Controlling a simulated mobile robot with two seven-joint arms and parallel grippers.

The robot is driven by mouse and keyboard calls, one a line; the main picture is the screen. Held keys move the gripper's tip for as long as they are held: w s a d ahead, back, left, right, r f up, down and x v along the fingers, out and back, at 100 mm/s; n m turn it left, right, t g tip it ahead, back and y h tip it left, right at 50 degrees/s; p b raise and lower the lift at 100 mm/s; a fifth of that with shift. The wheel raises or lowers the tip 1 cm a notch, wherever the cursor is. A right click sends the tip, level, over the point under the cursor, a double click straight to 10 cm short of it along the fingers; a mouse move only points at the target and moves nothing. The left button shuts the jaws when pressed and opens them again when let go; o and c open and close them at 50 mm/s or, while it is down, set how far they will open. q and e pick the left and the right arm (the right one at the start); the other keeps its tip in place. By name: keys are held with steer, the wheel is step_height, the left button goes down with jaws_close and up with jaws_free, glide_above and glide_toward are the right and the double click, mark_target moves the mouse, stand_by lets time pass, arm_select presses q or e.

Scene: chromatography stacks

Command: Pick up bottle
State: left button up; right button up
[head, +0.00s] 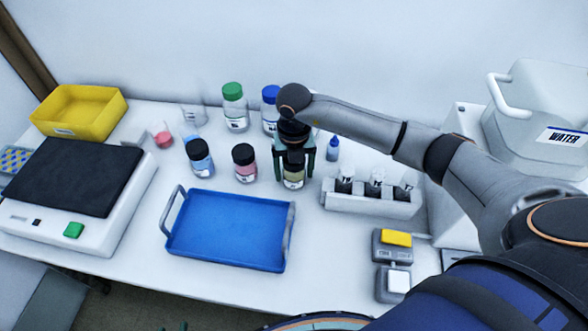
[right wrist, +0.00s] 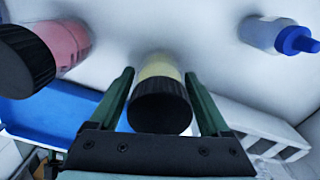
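A small bottle with a black cap and pale yellow contents (head: 293,180) stands on the white bench, behind the right end of the blue tray. In the right wrist view the bottle (right wrist: 160,68) sits between the two green fingers of my right gripper (right wrist: 163,100), with its black cap towards the camera. Narrow gaps show on both sides, so the gripper looks open around the bottle. In the head view the right gripper (head: 295,160) hangs over the bottle and partly hides it. My left gripper is not in view.
A pink bottle (head: 245,166) and a blue bottle (head: 200,160), both black-capped, stand to the left. A blue tray (head: 228,231) lies in front. A white rack of vials (head: 372,206) and a small dropper bottle (head: 333,150) are to the right. Green-capped (head: 234,108) and blue-capped (head: 269,110) bottles stand behind.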

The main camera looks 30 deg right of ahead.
steer(key=c, duration=1.2)
steer(key=shift+r, duration=0.1)
